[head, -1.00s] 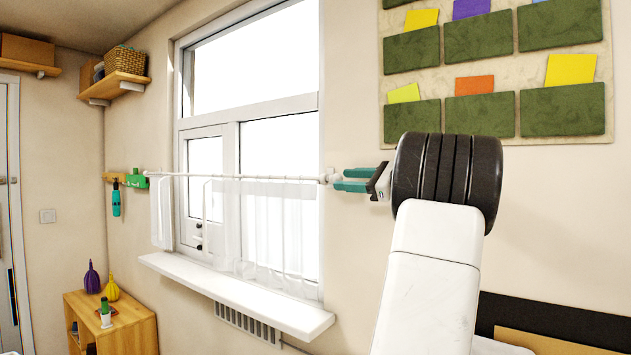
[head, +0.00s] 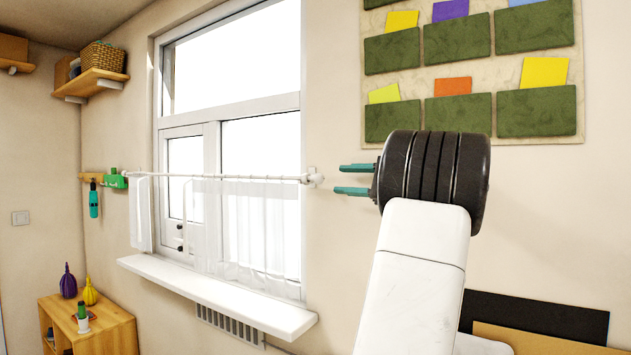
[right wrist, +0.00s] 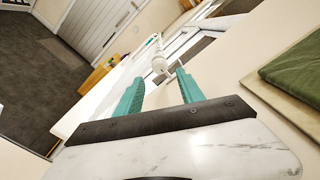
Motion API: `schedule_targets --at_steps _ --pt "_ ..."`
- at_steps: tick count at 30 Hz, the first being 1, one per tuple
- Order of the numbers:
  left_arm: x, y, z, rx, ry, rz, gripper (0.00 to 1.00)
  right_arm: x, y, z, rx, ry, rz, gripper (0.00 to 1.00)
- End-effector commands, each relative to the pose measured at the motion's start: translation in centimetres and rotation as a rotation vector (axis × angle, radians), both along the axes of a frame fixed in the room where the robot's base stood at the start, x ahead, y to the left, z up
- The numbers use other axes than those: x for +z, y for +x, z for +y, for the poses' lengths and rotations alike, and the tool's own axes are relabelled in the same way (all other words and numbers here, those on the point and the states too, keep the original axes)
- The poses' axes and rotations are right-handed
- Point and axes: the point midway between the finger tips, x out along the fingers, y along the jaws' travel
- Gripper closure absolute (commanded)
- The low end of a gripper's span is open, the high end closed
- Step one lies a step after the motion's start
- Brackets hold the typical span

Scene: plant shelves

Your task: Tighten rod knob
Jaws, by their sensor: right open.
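The white curtain rod (head: 235,177) runs across the window in the head view. Its white knob (head: 314,178) is at the right end, close to the wall; it also shows in the right wrist view (right wrist: 160,63). My right gripper (head: 338,179) is just right of the knob with its teal fingers pointing at it. In the right wrist view my right gripper (right wrist: 160,76) is open and empty, and the knob appears just beyond and between the fingertips. In the head view a small gap shows between fingertips and knob. My left gripper is out of view.
A sheer white curtain (head: 255,225) hangs from the rod above the white windowsill (head: 220,297). A wall organizer with green pockets (head: 457,114) is above my right arm. A green item (head: 117,179) sits by the rod's far left end. A wooden cabinet (head: 105,335) stands lower left.

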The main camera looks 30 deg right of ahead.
Motion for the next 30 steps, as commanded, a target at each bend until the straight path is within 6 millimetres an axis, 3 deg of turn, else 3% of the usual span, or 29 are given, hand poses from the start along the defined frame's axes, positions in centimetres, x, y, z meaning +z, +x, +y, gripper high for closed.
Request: schedule_targets --at_steps 6,10,17,30 --pt "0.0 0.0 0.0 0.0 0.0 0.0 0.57 0.0 -1.0 -0.5 0.0 -0.341 -0.176 0.55" --pt "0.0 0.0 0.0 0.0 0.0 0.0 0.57 0.0 -1.2 -0.5 0.001 -0.451 -0.232 0.55" --pt "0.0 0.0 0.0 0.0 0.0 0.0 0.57 0.0 -0.4 -0.1 0.003 -0.484 -0.25 0.55" --pt "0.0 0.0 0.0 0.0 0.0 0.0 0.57 0.0 3.7 2.1 0.004 -0.482 -0.25 0.55"
